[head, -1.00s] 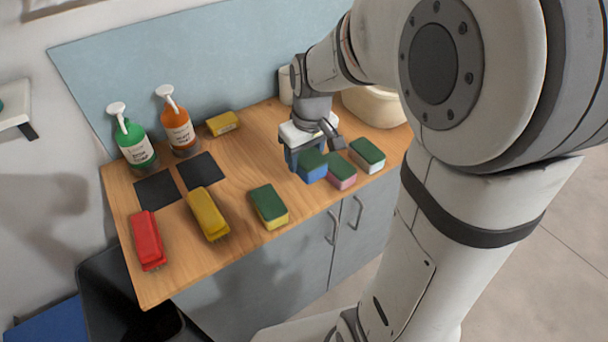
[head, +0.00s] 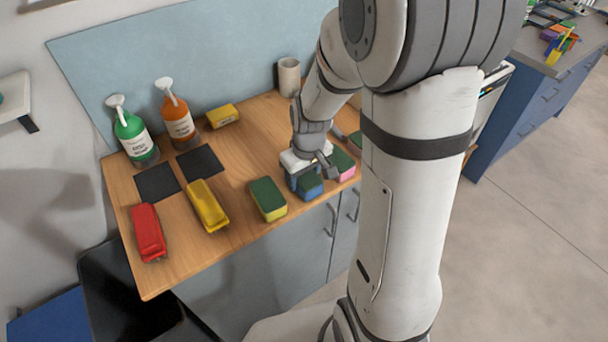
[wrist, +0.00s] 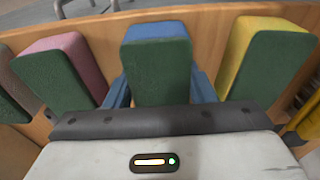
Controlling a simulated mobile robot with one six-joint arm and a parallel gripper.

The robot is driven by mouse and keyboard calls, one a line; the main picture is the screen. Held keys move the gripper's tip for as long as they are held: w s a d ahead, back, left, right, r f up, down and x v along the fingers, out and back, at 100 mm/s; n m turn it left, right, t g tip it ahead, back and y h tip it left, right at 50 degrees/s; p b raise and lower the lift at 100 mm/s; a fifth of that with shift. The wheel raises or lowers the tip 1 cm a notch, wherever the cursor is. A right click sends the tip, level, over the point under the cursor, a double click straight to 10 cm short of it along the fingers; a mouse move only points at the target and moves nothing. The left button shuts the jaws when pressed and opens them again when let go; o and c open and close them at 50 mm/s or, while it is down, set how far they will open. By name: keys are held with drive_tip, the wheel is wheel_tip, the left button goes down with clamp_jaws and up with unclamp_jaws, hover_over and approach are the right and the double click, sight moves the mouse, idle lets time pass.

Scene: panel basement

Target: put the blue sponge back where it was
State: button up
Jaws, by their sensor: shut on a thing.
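The blue sponge (head: 309,190), with a dark green scouring side, is held between the jaws of my gripper (head: 306,180). The wrist view shows the blue sponge (wrist: 157,62) upright in the middle with a blue jaw on each side. It is in the front row on the wooden counter (head: 240,240), between the yellow sponge (head: 268,198) and the pink sponge (head: 343,163), apart from the yellow one. I cannot tell whether its underside touches the counter.
A yellow brush (head: 207,205) and a red brush (head: 148,232) lie to the left. Behind are two dark pads (head: 200,161), a green bottle (head: 131,136), an orange bottle (head: 178,120), a small yellow block (head: 222,115) and a grey cup (head: 289,76). Another sponge is partly hidden behind my arm.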

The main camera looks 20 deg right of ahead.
sight(307, 177)
drive_tip(key=o, duration=1.1)
drive_tip(key=shift+f, duration=0.1)
drive_tip(key=r, duration=0.7)
drive_tip(key=s+r, duration=0.1)
drive_tip(key=r, duration=0.3)
drive_tip(key=shift+d, duration=0.2)
drive_tip(key=shift+s+a+r+m+t, duration=0.2)
drive_tip(key=shift+s+r+m, duration=0.45)
drive_tip(key=shift+s, duration=1.5)
drive_tip(key=shift+s+d+r+m+t, duration=0.1)
drive_tip(key=shift+s+r+m+t, duration=0.4)
drive_tip(key=shift+s, duration=1.7)
drive_tip(key=shift+s+a+r+m+t, duration=0.1)
drive_tip(key=shift+s+r+m, duration=0.7)
drive_tip(key=shift+s, duration=1.35)
drive_tip(key=shift+r, duration=0.1)
